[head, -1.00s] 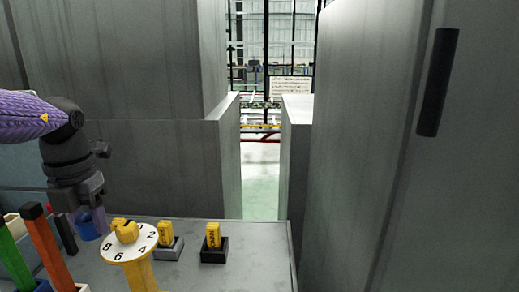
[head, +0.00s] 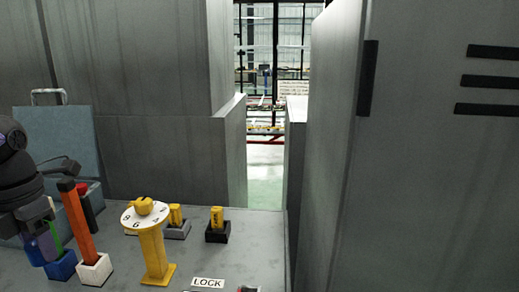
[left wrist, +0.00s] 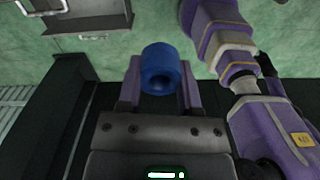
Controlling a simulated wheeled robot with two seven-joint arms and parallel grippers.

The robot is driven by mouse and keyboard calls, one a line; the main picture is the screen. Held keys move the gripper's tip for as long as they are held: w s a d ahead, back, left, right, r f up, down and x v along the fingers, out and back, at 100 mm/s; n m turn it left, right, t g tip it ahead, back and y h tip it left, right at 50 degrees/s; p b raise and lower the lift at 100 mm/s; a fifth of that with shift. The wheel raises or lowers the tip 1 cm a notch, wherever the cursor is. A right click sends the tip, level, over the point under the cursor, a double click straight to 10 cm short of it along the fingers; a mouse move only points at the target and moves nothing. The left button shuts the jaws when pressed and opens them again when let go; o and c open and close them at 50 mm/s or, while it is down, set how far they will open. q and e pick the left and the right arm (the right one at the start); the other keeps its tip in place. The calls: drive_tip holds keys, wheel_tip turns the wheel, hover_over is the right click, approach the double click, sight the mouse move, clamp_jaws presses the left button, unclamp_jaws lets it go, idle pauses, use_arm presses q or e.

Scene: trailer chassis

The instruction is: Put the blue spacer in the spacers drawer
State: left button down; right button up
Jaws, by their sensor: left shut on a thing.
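My left gripper (head: 42,246) is at the lower left of the head view, over the left part of the grey table. It is shut on the blue spacer (left wrist: 158,66), a short blue cylinder with a hole in its end. In the left wrist view the spacer sits between the two purple fingers. In the head view the spacer is small and partly covered by the gripper. No spacers drawer can be made out by a label. My right gripper is not in view.
A yellow dial stand (head: 153,250), an orange bar in a white holder (head: 95,270), a blue holder (head: 62,267) and yellow pieces in small trays (head: 217,235) stand on the table. A tall grey cabinet (head: 420,200) with dark handles (head: 487,109) fills the right.

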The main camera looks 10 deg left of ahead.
use_arm(q)
drive_tip(key=s+f+m, duration=0.9)
drive_tip(key=f, duration=0.1)
drive_tip(key=w+d+f+m, duration=0.2)
drive_tip(key=d+f+m, duration=0.3)
drive_tip(key=d+m, duration=0.3)
drive_tip(key=w+d+r+m, duration=0.2)
drive_tip(key=w+d+m, duration=0.1)
drive_tip(key=d+m, duration=0.5)
drive_tip(key=w+d+r+m, duration=0.2)
drive_tip(key=w+d+m, duration=0.1)
drive_tip(key=d+m, duration=0.6)
drive_tip(key=shift+w+d+m, duration=0.3)
drive_tip(key=shift+w+m, duration=0.05)
drive_tip(key=shift+m, duration=0.35)
drive_tip(key=shift+a, duration=0.1)
